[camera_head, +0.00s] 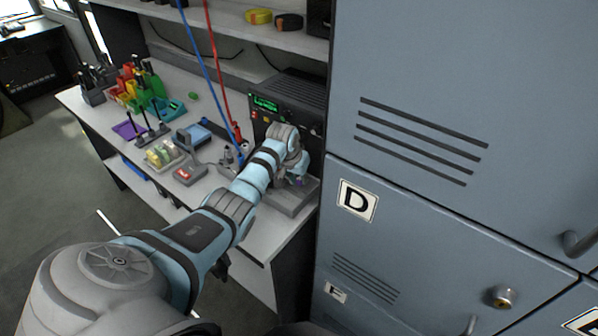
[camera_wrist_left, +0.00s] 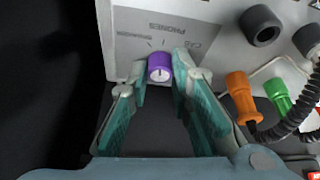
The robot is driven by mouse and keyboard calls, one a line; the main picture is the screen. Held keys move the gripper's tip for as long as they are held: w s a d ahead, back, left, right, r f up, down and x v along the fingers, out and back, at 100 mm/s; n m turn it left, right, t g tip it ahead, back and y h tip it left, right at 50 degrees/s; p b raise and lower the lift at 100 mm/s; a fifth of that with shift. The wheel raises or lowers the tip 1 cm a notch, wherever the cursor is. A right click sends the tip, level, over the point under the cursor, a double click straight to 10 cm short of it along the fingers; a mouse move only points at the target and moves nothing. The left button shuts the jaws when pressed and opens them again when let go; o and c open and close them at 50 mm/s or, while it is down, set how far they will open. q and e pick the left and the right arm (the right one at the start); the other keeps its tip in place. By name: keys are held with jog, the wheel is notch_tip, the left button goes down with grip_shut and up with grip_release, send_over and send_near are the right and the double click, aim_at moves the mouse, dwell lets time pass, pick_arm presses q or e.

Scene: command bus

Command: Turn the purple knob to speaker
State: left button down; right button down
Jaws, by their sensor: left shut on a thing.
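The purple knob (camera_wrist_left: 159,67) stands on a light grey panel (camera_wrist_left: 214,12) in the left wrist view, with a pale round end facing the camera. Upside-down lettering and short tick marks are printed beside it; one word reads PHONES, and the others are too small to read surely. My left gripper (camera_wrist_left: 160,72) is shut on the knob, one teal-padded finger on each side. I cannot tell surely which mark the knob points to. In the head view my left gripper (camera_head: 299,172) is at the grey box (camera_head: 290,203) at the bench's right end, mostly hidden by my wrist. My right gripper does not show.
A black radio (camera_head: 290,95) with a green display stands behind my wrist. Blue and red cables hang to the left. Blue-grey lockers (camera_head: 425,60) stand close on the right. Orange and green plugs (camera_wrist_left: 243,98) and a coiled cord lie right of the gripper.

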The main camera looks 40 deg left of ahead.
pick_arm(q)
jog(key=shift+r+n+y+p, duration=0.3)
jog(key=shift+n+p, duration=0.45)
jog(key=shift+n, duration=0.15)
jog(key=shift+d+f+n+g+y+p, duration=0.1)
jog(key=shift+f+n+g+y+p, duration=0.15)
jog(key=shift+n+p, duration=0.4)
jog(key=shift+w+n+y, duration=0.1)
jog(key=shift+n+y, duration=0.15)
jog(key=shift+n, duration=0.6)
jog(key=shift+n+g+y, duration=0.35)
jog(key=shift+n+y, duration=0.05)
jog(key=shift+n, duration=0.6)
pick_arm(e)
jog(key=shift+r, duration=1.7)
pick_arm(q)
jog(key=c, duration=1.5)
grip_release()
jog(key=shift+o, duration=0.2)
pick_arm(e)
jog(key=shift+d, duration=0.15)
